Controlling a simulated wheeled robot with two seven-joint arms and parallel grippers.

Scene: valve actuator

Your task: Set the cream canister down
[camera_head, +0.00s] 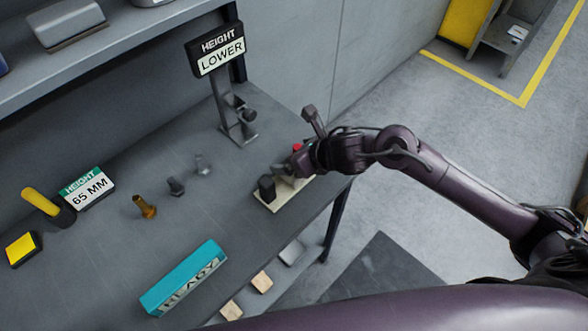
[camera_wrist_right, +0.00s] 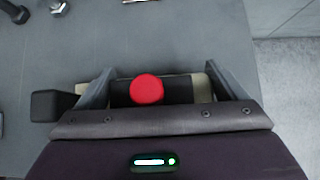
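I cannot make out a cream canister in either view. A flat cream base (camera_head: 268,203) lies near the right end of the grey bench, with a black block (camera_head: 266,188) on it. The block also shows at the left in the right wrist view (camera_wrist_right: 50,105). My right gripper (camera_head: 288,172) is low over this base. In the right wrist view its fingers (camera_wrist_right: 160,88) are spread wide, on either side of a round red knob (camera_wrist_right: 146,89) with a dark part behind it. The knob shows partly in the head view (camera_head: 297,147). My left gripper is out of view.
A post with a "HEIGHT LOWER" sign (camera_head: 217,50) stands behind the base. A teal "READY" block (camera_head: 184,277), a "65 MM" sign (camera_head: 86,188), a brass piece (camera_head: 144,207) and grey bolts (camera_head: 176,186) stand on the bench. Bare bench lies between them.

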